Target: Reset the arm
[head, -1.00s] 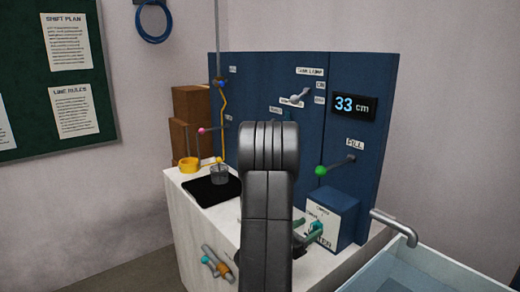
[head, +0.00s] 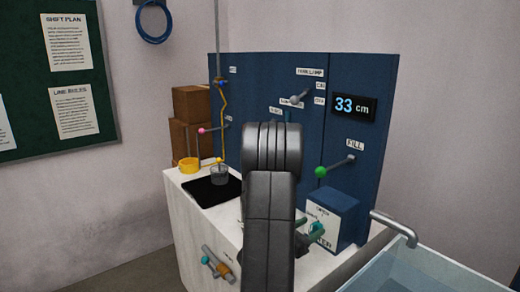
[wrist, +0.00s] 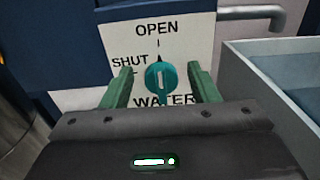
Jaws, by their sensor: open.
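My gripper (wrist: 160,70) is open in the wrist view, with one green finger on each side of the teal water knob (wrist: 160,82). Gaps show between the fingers and the knob. The knob's tip points up towards the word OPEN; SHUT is marked to its left. In the head view my dark arm rises in front of the blue panel (head: 227,100) and hides part of it. The teal knob (head: 317,229) shows just right of my arm, on the blue water box (head: 343,212). Most of my gripper is hidden there.
A display (head: 355,106) reads 33 cm. A green-knobbed fill lever (head: 321,171) sticks out below it. A water tank (head: 425,268) with a grey spout (head: 395,224) stands at the right.

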